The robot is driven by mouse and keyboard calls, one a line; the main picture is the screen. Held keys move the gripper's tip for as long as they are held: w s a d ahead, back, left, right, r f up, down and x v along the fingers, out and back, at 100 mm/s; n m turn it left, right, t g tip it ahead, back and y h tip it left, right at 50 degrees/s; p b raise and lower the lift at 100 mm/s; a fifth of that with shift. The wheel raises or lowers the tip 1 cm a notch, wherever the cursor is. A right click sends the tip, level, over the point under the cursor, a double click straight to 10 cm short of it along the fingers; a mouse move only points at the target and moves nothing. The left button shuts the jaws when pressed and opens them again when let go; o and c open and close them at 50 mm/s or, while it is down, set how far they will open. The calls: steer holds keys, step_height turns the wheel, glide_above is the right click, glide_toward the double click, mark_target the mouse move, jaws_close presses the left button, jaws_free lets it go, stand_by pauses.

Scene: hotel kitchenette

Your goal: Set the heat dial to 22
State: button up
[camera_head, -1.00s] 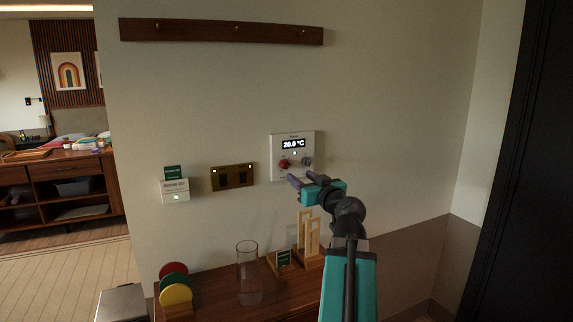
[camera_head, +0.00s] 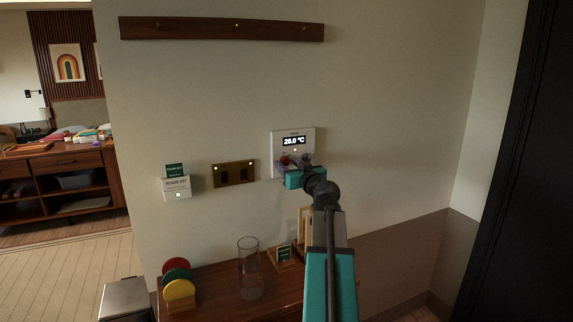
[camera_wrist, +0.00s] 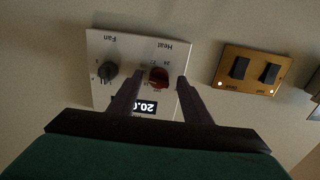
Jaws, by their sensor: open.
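The white thermostat panel (camera_head: 279,137) is on the wall, and its display (camera_head: 293,141) appears to read 20.0 °C. In the wrist view the panel (camera_wrist: 135,45) is upside down. The red heat dial (camera_wrist: 158,76) lies between the two fingers of my gripper (camera_wrist: 153,85), with a gap showing on both sides. The dark fan dial (camera_wrist: 108,71) is just outside the finger on the left. In the head view my open gripper (camera_head: 292,166) is at the panel's lower part and partly covers the dials; the red dial (camera_head: 285,160) just shows.
A brass switch plate (camera_head: 233,173) and a small white card holder (camera_head: 177,188) are on the wall left of the panel. Below, a wooden counter (camera_head: 215,290) carries a glass vase (camera_head: 250,270) and coloured discs (camera_head: 178,288). A peg rail (camera_head: 220,29) is above.

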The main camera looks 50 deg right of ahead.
steer(key=shift+w+d, duration=0.15)
steer(key=shift+w, duration=0.25)
steer(key=shift+c, duration=0.2)
steer(key=c, duration=1)
steer(key=shift+f, duration=0.15)
steer(key=shift+r, duration=0.25)
